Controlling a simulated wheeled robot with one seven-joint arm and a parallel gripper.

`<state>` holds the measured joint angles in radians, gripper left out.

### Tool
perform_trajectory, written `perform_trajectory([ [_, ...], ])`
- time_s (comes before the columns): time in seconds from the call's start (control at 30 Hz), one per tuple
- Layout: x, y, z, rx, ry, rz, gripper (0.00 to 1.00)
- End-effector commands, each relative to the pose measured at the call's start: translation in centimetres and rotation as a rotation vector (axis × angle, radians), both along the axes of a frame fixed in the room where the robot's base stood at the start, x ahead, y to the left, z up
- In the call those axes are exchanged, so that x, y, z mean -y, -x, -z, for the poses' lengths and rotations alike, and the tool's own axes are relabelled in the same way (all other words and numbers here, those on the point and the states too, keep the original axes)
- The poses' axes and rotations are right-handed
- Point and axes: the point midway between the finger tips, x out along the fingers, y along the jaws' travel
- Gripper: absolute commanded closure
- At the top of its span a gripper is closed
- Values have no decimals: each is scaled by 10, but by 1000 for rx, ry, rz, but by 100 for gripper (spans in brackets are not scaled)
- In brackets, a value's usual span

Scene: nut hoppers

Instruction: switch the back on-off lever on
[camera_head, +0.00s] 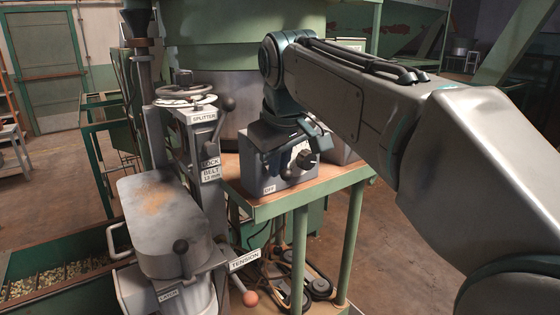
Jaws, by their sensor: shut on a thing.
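A grey switch box (286,179) stands on the green-framed bench, with an OFF label low on its front face. A lever with a dark round knob (307,159) sticks out of this front face. My gripper (294,147) reaches down from above at the box front and is shut on the lever. The fingers hide part of the lever, so its exact angle is hard to tell. I cannot tell from this view alone whether this is the back lever. An ON label is not visible.
Another grey box (343,152) stands behind, partly hidden by my arm. At left are a SPLITTER post (203,140) with a dark knob, a grey machine cover (160,212) and a TENSION lever (250,298). A nut-filled hopper (50,285) lies at lower left. Open floor lies beyond.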

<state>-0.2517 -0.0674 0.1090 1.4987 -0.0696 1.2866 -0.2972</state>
Motion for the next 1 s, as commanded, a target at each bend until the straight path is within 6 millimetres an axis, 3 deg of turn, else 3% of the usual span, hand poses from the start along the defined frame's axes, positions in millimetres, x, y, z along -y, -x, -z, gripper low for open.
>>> perform_trajectory([
  [0.47,-3,-6,-14,-153,103,1,100],
  [1.0,-5,-9,-11,-237,163,1,100],
])
